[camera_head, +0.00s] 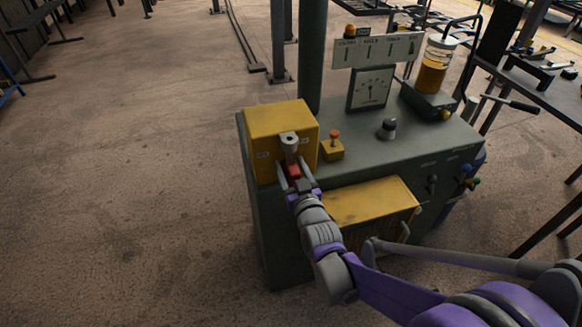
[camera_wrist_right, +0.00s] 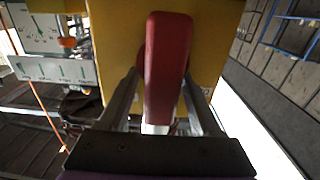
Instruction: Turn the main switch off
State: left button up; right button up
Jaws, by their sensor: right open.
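The main switch is a yellow box (camera_head: 281,120) on the left end of the dark green cabinet. Its red handle (camera_head: 293,171) shows at the box's front, below a grey round part (camera_head: 289,142). My right gripper (camera_head: 292,182) is at the handle, with its fingers on either side of it. In the right wrist view the red handle (camera_wrist_right: 168,65) stands between the two spread fingers, in front of the yellow box (camera_wrist_right: 112,40). Gaps show beside the handle there; contact with the fingers is not clear. The box's side markings are too small to read. My left gripper is not in view.
The cabinet top (camera_head: 350,135) carries a small yellow box with an orange knob (camera_head: 333,146), a dark knob (camera_head: 388,129), a gauge (camera_head: 370,88) and an amber jar (camera_head: 433,72). A yellow-topped housing (camera_head: 365,200) juts out beside my right arm. Floor on the left is clear.

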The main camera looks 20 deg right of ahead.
grip_shut()
dwell(0.3)
jog(key=shift+s+f, duration=0.1)
jog(key=shift+f, duration=0.05)
dwell(1.0)
